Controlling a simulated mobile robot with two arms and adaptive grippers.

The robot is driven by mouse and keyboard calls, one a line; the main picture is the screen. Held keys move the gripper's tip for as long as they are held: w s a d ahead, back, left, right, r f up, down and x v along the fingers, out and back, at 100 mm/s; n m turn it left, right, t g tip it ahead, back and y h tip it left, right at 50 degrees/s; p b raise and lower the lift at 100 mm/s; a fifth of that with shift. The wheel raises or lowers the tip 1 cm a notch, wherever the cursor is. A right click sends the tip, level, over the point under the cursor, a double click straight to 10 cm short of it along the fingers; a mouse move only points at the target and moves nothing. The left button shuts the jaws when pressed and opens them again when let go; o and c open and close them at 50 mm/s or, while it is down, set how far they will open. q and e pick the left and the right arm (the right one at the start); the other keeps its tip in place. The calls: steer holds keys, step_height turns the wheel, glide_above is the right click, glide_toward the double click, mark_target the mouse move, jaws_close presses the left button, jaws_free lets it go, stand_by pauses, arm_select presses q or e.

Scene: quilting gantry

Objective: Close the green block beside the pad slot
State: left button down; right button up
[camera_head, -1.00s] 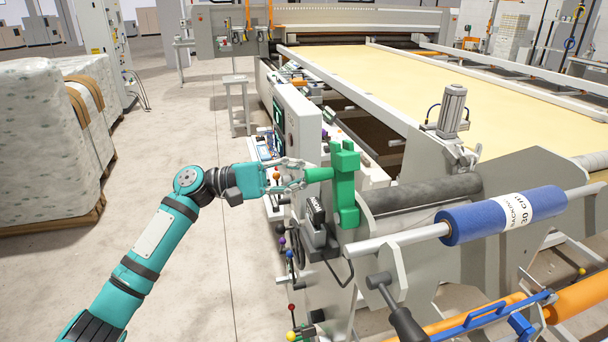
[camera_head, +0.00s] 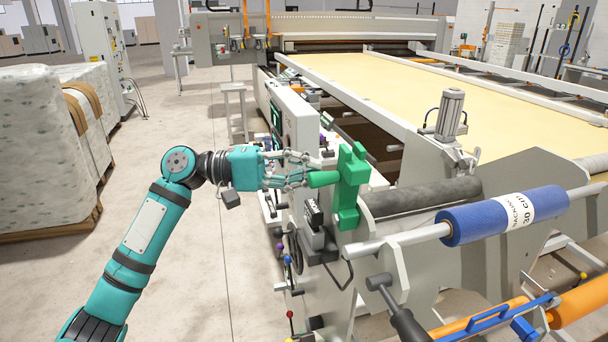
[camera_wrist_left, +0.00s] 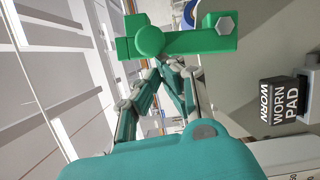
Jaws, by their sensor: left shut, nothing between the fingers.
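The green block (camera_head: 350,190) stands on the near side plate of the gantry, with a rounded green knob (camera_head: 323,179) pointing left. In the left wrist view the block (camera_wrist_left: 205,43) lies across the top, with its round knob facing the camera. My left gripper (camera_head: 307,175) is shut and empty, with its fingertips at the knob. The left wrist view shows the fingers (camera_wrist_left: 168,68) just below the knob; I cannot tell whether they touch. A black box labelled "WORN PAD" (camera_wrist_left: 282,100) is beside the block. My right gripper is out of view.
A blue roll (camera_head: 500,216) on a steel bar and a dark roller (camera_head: 425,195) lie right of the block. A black-handled lever (camera_head: 405,320) sticks out in front. A grey control cabinet (camera_head: 300,118) stands behind my gripper.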

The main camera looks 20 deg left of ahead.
mark_target(318, 181)
arm_select(q)
steer(key=s+m, duration=0.1)
steer(key=s+d+m, duration=0.1)
steer(key=shift+d+r+m+y+b, duration=0.15)
steer(key=shift+r+m+y+b, duration=0.15)
steer(key=shift+r+m+y, duration=0.1)
steer(key=s+d+m, duration=0.1)
steer(key=m, duration=0.1)
steer(key=s+d+m+y, duration=0.1)
steer(key=s, duration=0.1)
steer(key=shift+m, duration=0.4)
steer(key=s+d+f+m+t+y+b, duration=0.1)
steer(key=s+d+f+m+t+y, duration=0.1)
steer(key=m, duration=0.4)
steer(key=shift+s+d+f+y, duration=0.6)
steer(key=shift+s+f, duration=0.05)
steer(key=shift+s, duration=0.7)
